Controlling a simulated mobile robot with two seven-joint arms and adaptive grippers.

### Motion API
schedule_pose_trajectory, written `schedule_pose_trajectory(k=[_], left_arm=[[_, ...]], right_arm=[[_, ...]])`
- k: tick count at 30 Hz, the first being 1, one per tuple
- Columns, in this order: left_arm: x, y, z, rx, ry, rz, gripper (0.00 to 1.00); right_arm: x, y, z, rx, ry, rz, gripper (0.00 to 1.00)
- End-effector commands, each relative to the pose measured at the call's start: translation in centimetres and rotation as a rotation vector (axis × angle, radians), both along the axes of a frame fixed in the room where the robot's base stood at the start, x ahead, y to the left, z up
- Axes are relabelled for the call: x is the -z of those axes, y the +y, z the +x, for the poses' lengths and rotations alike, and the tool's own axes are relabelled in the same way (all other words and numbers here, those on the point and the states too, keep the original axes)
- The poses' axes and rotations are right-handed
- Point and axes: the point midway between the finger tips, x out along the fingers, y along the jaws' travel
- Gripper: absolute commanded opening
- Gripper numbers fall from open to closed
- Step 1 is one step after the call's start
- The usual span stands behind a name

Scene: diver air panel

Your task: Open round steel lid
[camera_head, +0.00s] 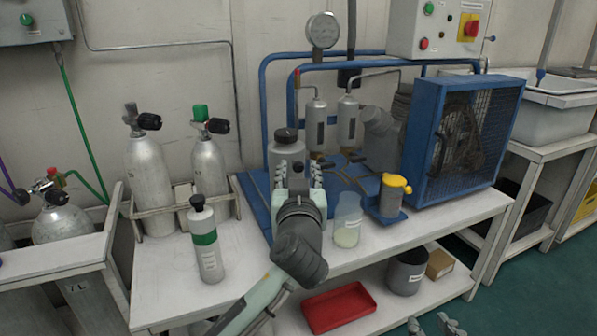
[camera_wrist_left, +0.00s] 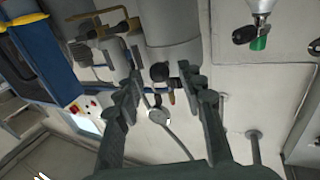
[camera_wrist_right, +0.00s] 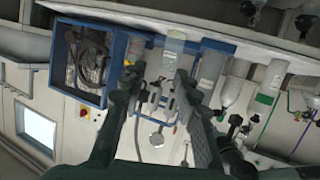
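A grey steel cylinder (camera_head: 288,155) with a dark knob (camera_head: 286,134) on its round top stands upright on the blue compressor frame. I take this top to be the round steel lid; it looks closed. My left gripper (camera_head: 299,174) is open in front of the cylinder, one finger to each side, and hides its lower part. In the left wrist view the cylinder (camera_wrist_left: 172,30) shows upside down beyond the spread, empty fingers; contact cannot be told. My right gripper (camera_head: 430,325) is low at the bottom edge. In the right wrist view (camera_wrist_right: 157,75) it is open and empty.
A clear jar (camera_head: 347,220) and a yellow-topped canister (camera_head: 391,194) stand right of my left arm. A green-banded bottle (camera_head: 206,240) and racked gas cylinders (camera_head: 150,180) stand left. The caged fan (camera_head: 465,130) blocks the right. A red tray (camera_head: 340,306) lies below.

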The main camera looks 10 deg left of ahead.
Motion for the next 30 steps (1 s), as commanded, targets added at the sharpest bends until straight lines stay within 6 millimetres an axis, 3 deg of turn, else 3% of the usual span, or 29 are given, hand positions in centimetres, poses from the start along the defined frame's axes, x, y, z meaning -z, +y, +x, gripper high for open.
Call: schedule_pose_trajectory(k=[1, 9, 22, 30], left_arm=[[0.0, 0.0, 0.0, 0.0, 0.0, 0.0, 0.3], [0.0, 0.0, 0.0, 0.0, 0.0, 0.0, 0.0], [-0.1, 0.0, 0.1, -0.001, 0.004, -0.002, 0.0], [-0.8, 0.0, 1.3, -0.001, 0.03, -0.02, 0.0]], right_arm=[[0.0, 0.0, 0.0, 0.0, 0.0, 0.0, 0.31], [0.0, 0.0, 0.0, 0.0, 0.001, 0.0, 0.31], [0.2, -0.1, -0.1, 0.002, 0.013, -0.004, 0.31], [3.9, -3.3, -1.8, 0.056, 0.217, -0.091, 0.31]])
